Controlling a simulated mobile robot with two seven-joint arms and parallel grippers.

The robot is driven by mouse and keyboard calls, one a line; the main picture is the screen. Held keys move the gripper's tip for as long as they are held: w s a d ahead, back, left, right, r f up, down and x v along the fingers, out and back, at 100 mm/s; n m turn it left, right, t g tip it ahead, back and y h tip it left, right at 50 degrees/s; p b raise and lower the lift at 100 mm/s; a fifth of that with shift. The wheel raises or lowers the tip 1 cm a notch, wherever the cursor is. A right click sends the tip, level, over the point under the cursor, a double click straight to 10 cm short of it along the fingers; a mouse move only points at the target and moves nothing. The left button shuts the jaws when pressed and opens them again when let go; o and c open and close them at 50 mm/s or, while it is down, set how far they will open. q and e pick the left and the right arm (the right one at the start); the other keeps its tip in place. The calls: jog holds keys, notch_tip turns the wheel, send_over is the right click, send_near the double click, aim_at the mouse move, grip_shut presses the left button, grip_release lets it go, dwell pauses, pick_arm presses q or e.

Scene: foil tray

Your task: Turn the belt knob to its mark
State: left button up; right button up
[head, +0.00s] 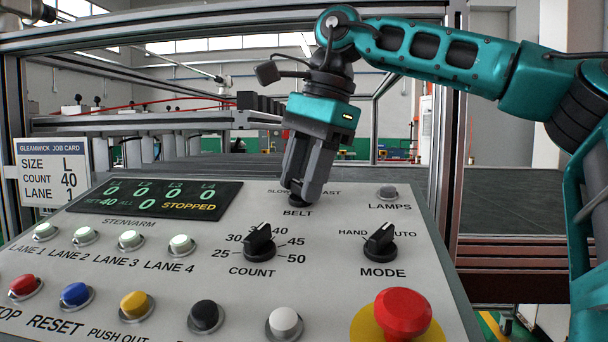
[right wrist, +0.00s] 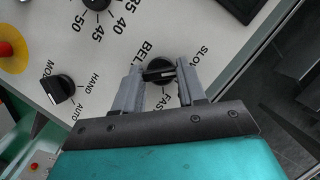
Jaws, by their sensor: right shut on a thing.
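The belt knob (right wrist: 158,70) is a round black knob with a raised ridge, on the grey panel above the word BELT. In the right wrist view the ridge lies between the two grey fingers of my right gripper (right wrist: 162,84), which is shut on it. In the head view my right gripper (head: 300,188) points down at the panel, and only a dark bit of the knob shows below the fingertips. The SLOW and FAST labels are partly hidden by the fingers. I cannot tell exactly which mark the knob points to. My left gripper is not in view.
The count knob (head: 259,243), mode knob (head: 379,243) and lamps switch (head: 387,192) are close by. A red emergency button (head: 403,313) stands up at the front right. A job card (head: 52,172) reads size L, count 40, lane 1. The display (head: 158,198) reads STOPPED.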

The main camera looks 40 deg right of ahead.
jog(key=shift+n+g, duration=0.3)
jog(key=shift+n, duration=0.3)
jog(key=o, duration=1.1)
jog(key=shift+c, duration=0.2)
jog(key=shift+r, duration=0.15)
jog(key=v, duration=1.2)
jog(key=shift+r, duration=0.35)
jog(key=shift+s, duration=0.2)
